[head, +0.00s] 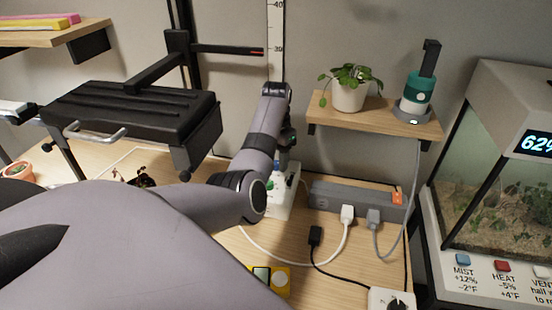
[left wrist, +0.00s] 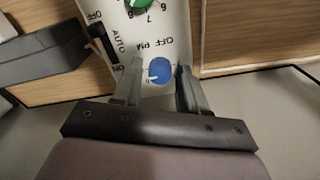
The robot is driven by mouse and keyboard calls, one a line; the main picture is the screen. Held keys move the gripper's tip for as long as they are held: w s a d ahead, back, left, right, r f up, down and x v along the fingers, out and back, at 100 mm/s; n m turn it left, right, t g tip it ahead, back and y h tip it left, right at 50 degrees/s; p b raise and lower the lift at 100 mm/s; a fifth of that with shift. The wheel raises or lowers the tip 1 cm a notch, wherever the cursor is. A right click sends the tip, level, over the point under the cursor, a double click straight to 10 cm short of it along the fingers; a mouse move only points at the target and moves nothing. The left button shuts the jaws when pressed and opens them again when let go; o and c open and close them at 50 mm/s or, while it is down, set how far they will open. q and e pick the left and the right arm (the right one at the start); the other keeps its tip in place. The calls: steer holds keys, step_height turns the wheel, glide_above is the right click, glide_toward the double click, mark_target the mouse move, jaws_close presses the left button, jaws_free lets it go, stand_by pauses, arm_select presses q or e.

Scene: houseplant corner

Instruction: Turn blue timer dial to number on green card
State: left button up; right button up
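A white timer box (head: 283,203) stands on the wooden table, partly hidden by my left arm in the head view. In the left wrist view its face (left wrist: 178,22) carries a blue dial (left wrist: 160,70), a green dial (left wrist: 137,4) with numbers, and a black switch marked OFF and AUTO. My left gripper (left wrist: 160,73) is open, its fingertips on either side of the blue dial with visible gaps. In the head view the left gripper (head: 284,158) points down at the timer. I cannot make out a green card with a readable number. My right gripper is not in view.
A grey power strip (head: 350,198) with plugs and cables lies right of the timer. A yellow item (head: 281,280) shows partly behind my arm. A shelf (head: 372,117) holds a potted plant (head: 350,93). A terrarium (head: 500,170) stands right; a black lamp-like fixture (head: 135,112) stands left.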

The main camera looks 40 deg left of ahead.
arm_select(q)
jaws_close()
steer(key=shift+n, duration=0.3)
steer(key=n, duration=0.4)
steer(key=shift+r+n, duration=0.1)
steer(key=shift+n, duration=2)
steer(key=shift+w, duration=0.1)
steer(key=shift+o, duration=1.9)
jaws_free()
